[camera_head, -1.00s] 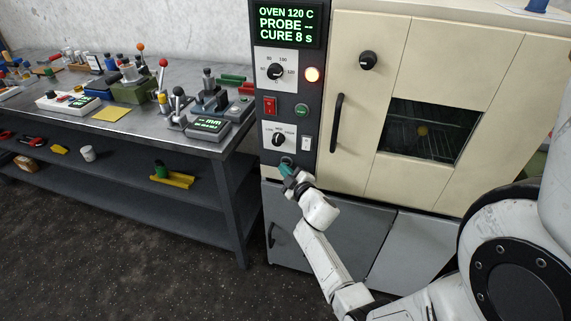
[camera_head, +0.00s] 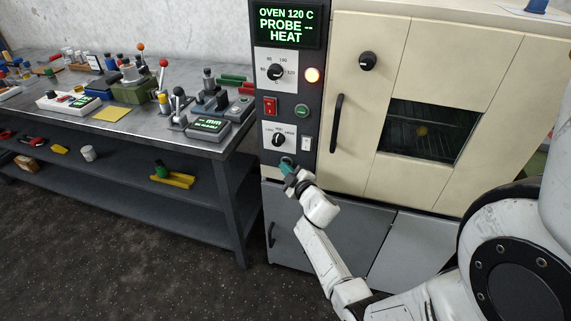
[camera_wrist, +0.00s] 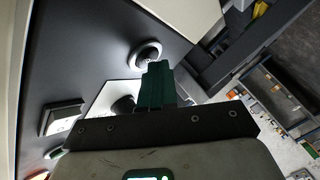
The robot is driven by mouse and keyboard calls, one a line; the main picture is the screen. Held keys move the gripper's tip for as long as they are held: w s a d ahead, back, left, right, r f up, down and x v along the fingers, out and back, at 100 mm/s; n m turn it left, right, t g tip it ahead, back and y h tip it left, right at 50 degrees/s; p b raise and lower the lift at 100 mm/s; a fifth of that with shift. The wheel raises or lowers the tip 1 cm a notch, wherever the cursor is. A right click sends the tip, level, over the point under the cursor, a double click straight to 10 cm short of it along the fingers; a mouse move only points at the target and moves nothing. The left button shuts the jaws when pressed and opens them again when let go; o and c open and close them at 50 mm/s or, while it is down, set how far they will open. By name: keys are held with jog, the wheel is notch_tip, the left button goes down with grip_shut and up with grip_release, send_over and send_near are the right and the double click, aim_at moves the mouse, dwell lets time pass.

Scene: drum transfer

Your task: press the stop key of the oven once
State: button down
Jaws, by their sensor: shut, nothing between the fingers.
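The oven (camera_head: 455,50) is cream, with a dark control panel at its left. Its display (camera_head: 287,25) reads "OVEN 120 C", "PROBE --", "HEAT". My gripper (camera_head: 287,169) is at the panel's lower end, its teal fingers shut and empty. In the wrist view a round dark key in a metal ring (camera_wrist: 146,55) lies just beyond the gripper's fingertips (camera_wrist: 156,68). It seems to be the stop key, but I cannot read its label. I cannot tell whether the fingertips touch it. The head view shows the key only as a small blur behind the fingertips.
The oven door handle (camera_head: 336,122) is to the right. A cluttered workbench (camera_head: 130,140) stands left.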

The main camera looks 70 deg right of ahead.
jog(key=shift+a, duration=0.1)
jog(key=shift+s+a, duration=0.1)
jog(key=shift+a, duration=0.15)
jog(key=a+b, duration=0.2)
jog(key=a, duration=0.4)
jog(key=shift+s, duration=0.2)
dwell(1.0)
